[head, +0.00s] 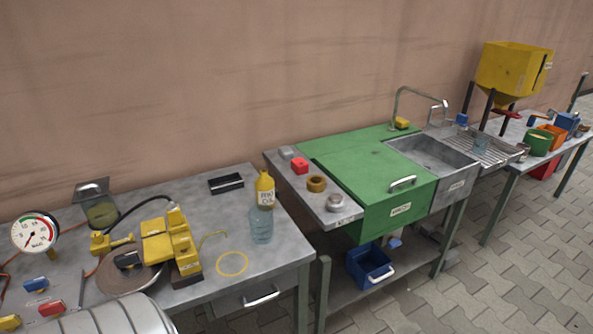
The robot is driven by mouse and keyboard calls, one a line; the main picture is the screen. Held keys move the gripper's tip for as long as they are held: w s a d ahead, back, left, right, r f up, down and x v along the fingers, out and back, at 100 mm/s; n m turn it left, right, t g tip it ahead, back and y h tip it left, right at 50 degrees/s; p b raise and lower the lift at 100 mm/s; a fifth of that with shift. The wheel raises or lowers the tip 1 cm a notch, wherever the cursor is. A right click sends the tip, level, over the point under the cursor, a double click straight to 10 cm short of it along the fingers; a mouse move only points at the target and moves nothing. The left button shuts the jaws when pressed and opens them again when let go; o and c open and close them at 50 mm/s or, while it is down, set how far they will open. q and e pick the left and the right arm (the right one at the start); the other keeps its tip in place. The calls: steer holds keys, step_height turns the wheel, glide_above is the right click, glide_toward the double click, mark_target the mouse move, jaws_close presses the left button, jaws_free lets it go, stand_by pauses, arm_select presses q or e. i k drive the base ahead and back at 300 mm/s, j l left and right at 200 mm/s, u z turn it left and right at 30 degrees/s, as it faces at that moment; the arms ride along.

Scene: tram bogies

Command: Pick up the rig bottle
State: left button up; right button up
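Two bottles stand upright near the right end of the left metal table (215,215). One is a yellow bottle (265,186) with a pale label that is too small to read surely. The other is a clear, bluish bottle (261,228) just in front of it, overlapping its lower part in the view. I cannot tell from the labels which one is the rig bottle. A thin yellow ring (232,264) lies flat on the table in front of the bottles. Neither of my grippers is in view.
Left of the bottles are a yellow clamp-like device (170,245), a gauge (35,233) and a black tray (226,184). A grey ribbed cylinder (115,318) fills the bottom left. A gap separates this table from the green sink bench (365,165).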

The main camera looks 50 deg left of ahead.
mark_target(264, 184)
steer(key=i+l+u, duration=0.1)
steer(key=i+u, duration=0.35)
steer(key=i+l+u, duration=0.2)
steer(key=i+u, duration=0.3)
steer(key=i+l+u, duration=0.25)
steer(key=l+u, duration=0.2)
steer(key=j, duration=0.1)
